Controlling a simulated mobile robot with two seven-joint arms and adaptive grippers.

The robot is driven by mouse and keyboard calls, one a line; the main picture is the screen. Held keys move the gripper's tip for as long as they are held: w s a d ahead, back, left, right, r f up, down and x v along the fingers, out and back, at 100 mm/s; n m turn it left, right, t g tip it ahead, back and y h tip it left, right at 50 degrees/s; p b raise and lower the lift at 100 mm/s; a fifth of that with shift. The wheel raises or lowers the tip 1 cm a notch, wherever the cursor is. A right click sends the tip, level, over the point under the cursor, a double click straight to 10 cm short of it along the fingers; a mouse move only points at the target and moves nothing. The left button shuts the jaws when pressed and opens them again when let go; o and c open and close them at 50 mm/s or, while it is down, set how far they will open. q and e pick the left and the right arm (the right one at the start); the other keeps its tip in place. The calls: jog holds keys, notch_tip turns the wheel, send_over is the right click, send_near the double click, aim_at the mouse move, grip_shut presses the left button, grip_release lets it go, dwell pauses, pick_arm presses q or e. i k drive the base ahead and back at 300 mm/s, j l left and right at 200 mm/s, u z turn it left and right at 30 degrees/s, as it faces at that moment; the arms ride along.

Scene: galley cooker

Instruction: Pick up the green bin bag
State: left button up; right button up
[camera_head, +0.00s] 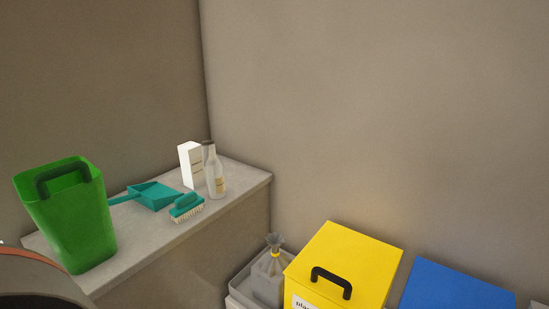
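I see no green bin bag in the head view. A grey bag (268,285), gathered at the neck with a yellow tie, sits in a grey container (240,285) at the bottom centre. Neither of my grippers is in view.
On the counter (150,240) are a teal dustpan (153,196), a teal brush (186,205), a white carton (188,164) and a bottle (215,176). A yellow lidded bin (350,260) and a blue one (455,290) stand right of the grey bag. A dark rounded shape fills the lower left corner.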

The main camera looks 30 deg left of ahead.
aim_at(66, 198)
jog(key=u, duration=2.25)
